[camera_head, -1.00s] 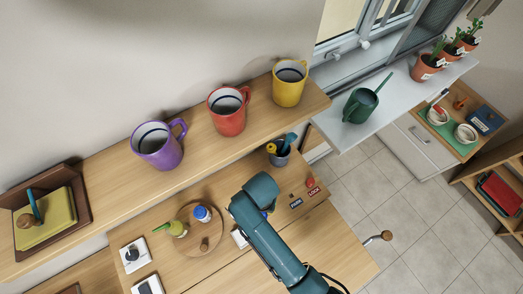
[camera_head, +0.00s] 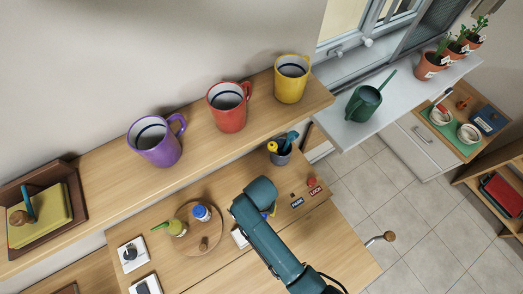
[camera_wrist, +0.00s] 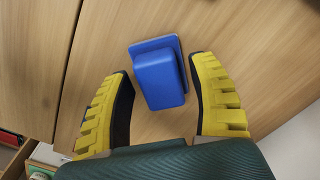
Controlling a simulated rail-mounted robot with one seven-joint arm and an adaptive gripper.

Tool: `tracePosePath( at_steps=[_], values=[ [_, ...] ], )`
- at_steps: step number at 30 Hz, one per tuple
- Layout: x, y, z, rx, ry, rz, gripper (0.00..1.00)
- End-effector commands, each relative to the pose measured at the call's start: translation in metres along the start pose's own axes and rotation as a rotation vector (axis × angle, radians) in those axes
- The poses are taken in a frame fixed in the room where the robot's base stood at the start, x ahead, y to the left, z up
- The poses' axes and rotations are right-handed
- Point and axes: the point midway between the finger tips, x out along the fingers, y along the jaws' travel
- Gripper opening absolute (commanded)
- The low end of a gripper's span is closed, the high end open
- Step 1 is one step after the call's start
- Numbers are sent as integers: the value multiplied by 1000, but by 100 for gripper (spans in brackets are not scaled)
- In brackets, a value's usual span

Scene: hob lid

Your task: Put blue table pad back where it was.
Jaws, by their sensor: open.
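The blue table pad (camera_wrist: 158,80), a blue block with a thin wider base plate, lies on a wooden surface in the wrist view. My gripper (camera_wrist: 162,68) is open, with one yellow finger on either side of the pad. Gaps show between the pad and both fingers, so I see no contact. In the head view my green arm reaches to the wooden worktop (camera_head: 186,268) and hides most of the gripper and the pad.
A round wooden board (camera_head: 218,228) with a blue-capped bottle (camera_head: 201,213) and a green bottle (camera_head: 176,229) lies left of my arm. A grey cup of tools (camera_head: 281,153) stands behind. Purple (camera_head: 155,142), red (camera_head: 228,108) and yellow (camera_head: 291,79) mugs stand on the shelf above.

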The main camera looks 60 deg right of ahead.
Motion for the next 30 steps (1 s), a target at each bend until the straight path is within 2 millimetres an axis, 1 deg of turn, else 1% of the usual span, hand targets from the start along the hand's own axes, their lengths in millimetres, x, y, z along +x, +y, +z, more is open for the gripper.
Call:
tracePosePath(
  at_steps=[2, 5, 8, 12, 15, 18, 22, 30],
  values=[
    [-3, 0, 0, 0, 1, -1, 59],
    [-17, -1, 0, 0, 2, -2, 59],
    [-40, -1, 0, 0, 3, -3, 59],
    [-77, -1, -1, 0, 2, -3, 59],
    [-99, 0, 0, 0, 2, -2, 59],
    [-113, 0, 0, 0, 1, -1, 59],
    [-122, 0, 0, 0, 0, 0, 59],
    [-122, 0, 0, 0, 0, 0, 59]
  ],
)
